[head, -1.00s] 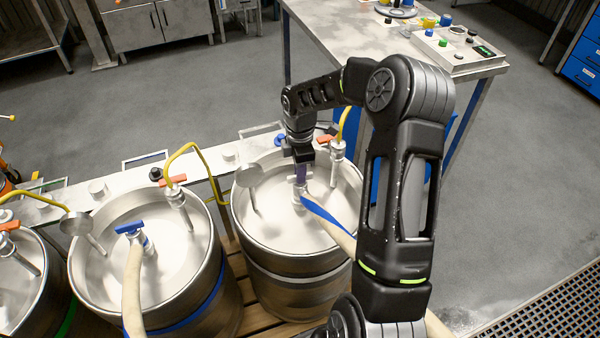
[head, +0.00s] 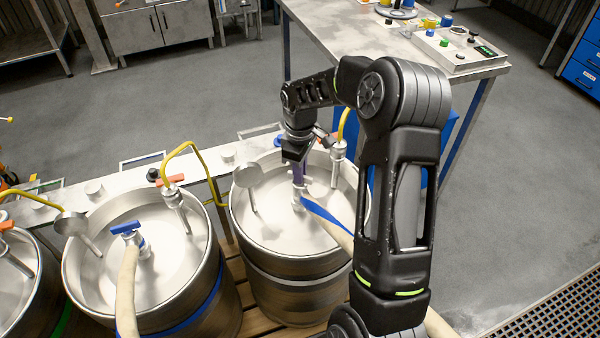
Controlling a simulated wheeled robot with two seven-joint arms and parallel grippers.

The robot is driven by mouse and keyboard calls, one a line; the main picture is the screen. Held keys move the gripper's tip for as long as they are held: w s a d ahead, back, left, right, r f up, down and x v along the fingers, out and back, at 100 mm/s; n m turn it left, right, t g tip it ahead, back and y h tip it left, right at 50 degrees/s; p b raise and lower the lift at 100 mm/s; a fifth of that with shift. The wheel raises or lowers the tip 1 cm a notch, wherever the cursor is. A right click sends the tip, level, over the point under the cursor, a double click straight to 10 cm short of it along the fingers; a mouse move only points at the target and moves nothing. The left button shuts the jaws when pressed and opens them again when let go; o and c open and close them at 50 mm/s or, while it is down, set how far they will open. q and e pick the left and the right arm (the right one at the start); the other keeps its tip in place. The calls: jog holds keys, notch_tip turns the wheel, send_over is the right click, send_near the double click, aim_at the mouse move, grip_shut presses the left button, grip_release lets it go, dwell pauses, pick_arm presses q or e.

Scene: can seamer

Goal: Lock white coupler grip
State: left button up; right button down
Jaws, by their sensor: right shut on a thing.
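My right gripper (head: 297,165) points down over the right steel keg (head: 290,262) and is shut at the top of its coupler. A narrow purple upright part (head: 298,175) shows between the gripper and the silver coupler body (head: 299,198). The jaws and wrist hide most of the grip, and I cannot make out a white one. A blue strip (head: 325,216) and a pale hose (head: 340,236) run from this coupler to the lower right, behind my forearm. My left gripper is out of view.
The middle keg (head: 150,290) has a coupler with a blue T-handle (head: 127,228). Yellow-hosed valves with orange levers (head: 170,180) and round discs on stems (head: 247,175) stand at the kegs. A steel bench (head: 390,45) stands behind. Open floor lies to the right.

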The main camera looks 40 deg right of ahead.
dwell(0.4)
jog(key=c, duration=1.5)
grip_release()
jog(key=shift+r, duration=3.9)
